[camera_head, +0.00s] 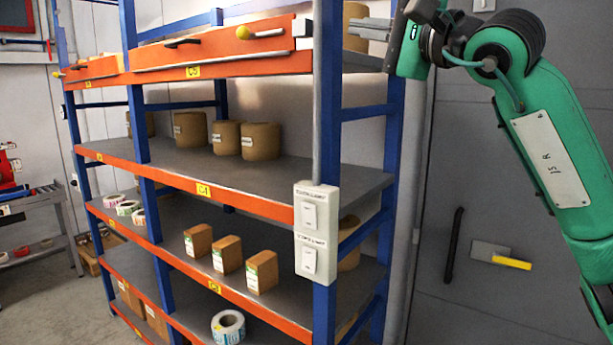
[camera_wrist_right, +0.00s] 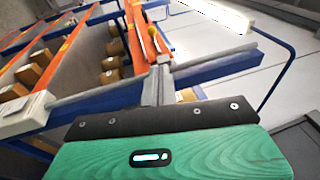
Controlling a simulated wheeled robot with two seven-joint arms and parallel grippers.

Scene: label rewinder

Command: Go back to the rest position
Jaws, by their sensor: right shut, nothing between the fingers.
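My right gripper (camera_head: 368,28) is at the upper right of the head view, on the green arm that comes in from the right. Its grey fingers are shut and empty, and they point left toward the top of the rack's blue corner post (camera_head: 327,130). In the right wrist view the shut fingers (camera_wrist_right: 162,65) point away from the camera toward the rack. I cannot tell the exact gap between the fingers and the rack. My left gripper is in neither view.
The blue and orange rack holds brown rolls (camera_head: 261,141), small boxes (camera_head: 262,271) and label rolls (camera_head: 228,326). An orange drawer (camera_head: 220,62) with a yellow knob is at its top. A white switch box (camera_head: 316,230) is on the post. A grey door (camera_head: 500,200) stands behind my arm.

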